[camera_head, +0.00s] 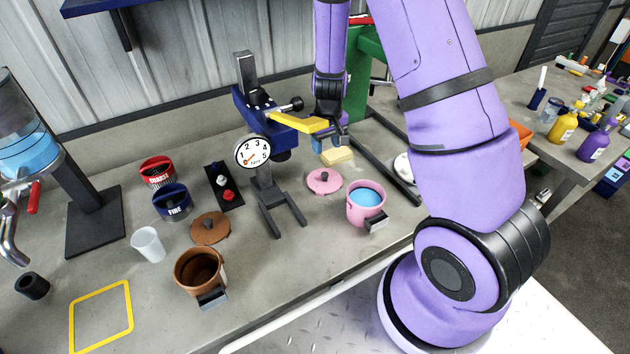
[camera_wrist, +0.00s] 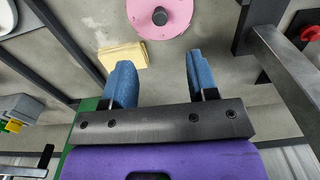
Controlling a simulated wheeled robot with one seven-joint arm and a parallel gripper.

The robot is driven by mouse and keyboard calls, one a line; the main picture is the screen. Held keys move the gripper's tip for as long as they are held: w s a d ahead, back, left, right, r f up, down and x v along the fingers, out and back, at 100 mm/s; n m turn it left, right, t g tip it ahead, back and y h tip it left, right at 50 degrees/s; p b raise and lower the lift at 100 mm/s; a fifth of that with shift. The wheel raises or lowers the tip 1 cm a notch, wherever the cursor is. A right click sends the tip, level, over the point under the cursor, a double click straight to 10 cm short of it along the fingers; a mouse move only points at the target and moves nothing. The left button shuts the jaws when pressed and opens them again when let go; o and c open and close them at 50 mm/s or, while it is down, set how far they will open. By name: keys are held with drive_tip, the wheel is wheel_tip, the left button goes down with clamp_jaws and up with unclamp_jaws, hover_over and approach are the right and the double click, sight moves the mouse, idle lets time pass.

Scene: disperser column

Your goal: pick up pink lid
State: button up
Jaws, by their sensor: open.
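The pink lid (camera_head: 324,181) lies flat on the grey bench, with a small dark round knob on top. It also shows at the top of the wrist view (camera_wrist: 160,17), cut off by the frame edge, ahead of the fingertips. My gripper (camera_wrist: 156,75) is open, with two blue-padded fingers and nothing between them. In the head view my gripper (camera_head: 333,142) hangs above the bench just behind the lid, apart from it, its fingers partly hidden. The pink pot (camera_head: 354,212) stands open in front of and right of the lid, with blue liquid inside.
The disperser stand with a yellow lever (camera_head: 301,124), dial (camera_head: 252,152) and dark forked base (camera_head: 281,208) is at left. A brown pot (camera_head: 196,268) and brown lid (camera_head: 210,228) are farther left.

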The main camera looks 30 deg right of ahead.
sight(325, 174)
drive_tip(key=shift+w+f, duration=0.1)
drive_tip(key=shift+f, duration=5.95)
clamp_jaws()
